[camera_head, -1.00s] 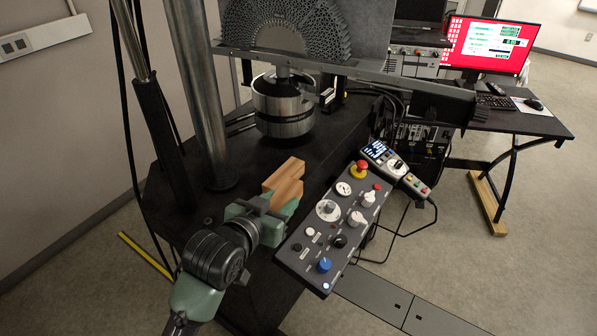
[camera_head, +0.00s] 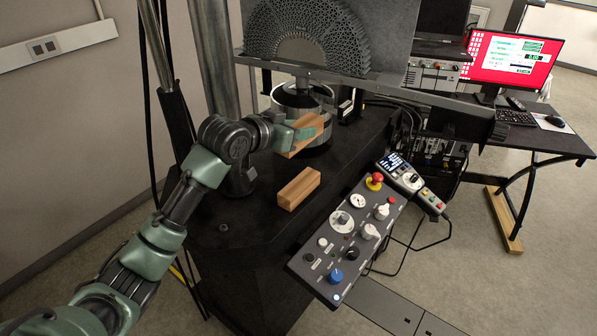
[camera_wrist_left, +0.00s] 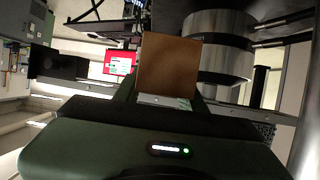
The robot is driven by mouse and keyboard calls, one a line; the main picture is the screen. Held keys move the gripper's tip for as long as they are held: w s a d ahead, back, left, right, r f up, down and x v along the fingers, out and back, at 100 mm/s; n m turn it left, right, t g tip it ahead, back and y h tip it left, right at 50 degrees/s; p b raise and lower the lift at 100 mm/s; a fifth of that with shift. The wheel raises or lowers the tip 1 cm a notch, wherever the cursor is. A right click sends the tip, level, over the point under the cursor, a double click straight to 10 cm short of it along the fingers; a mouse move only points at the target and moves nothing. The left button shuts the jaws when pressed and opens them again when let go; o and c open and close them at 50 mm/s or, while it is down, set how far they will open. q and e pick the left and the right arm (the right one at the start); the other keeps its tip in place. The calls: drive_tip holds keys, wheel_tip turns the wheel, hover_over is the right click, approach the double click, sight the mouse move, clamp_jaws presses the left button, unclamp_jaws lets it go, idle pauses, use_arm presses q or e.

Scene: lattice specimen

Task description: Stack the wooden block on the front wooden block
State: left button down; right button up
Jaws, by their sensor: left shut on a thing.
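My left gripper (camera_head: 304,134) is shut on a wooden block (camera_head: 297,149) and holds it tilted above the black machine table, in front of the round metal cylinder. In the left wrist view the held block (camera_wrist_left: 168,66) shows as a brown face beyond the gripper body. The front wooden block (camera_head: 299,188) lies alone on the black table, nearer to me and below the held block. The two blocks are apart. The underside of the held block and its gap to the table cannot be judged well. My right gripper is not in view.
The metal cylinder (camera_head: 300,101) stands close behind the held block. A control panel (camera_head: 346,240) with knobs sits right of the front block. A metal column (camera_head: 215,65) rises at the left. The table is bare left of the front block.

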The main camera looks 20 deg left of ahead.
use_arm(q)
wheel_tip(320, 180, down, 13)
drive_tip(key=shift+r+p, duration=0.1)
drive_tip(key=shift+p, duration=0.8)
drive_tip(key=shift+f, duration=0.25)
drive_tip(key=shift+f, duration=0.1)
drive_tip(key=c, duration=0.8)
unclamp_jaws()
drive_tip(key=shift+c, duration=0.2)
drive_tip(key=b+v, duration=0.2)
drive_tip(key=v, duration=1)
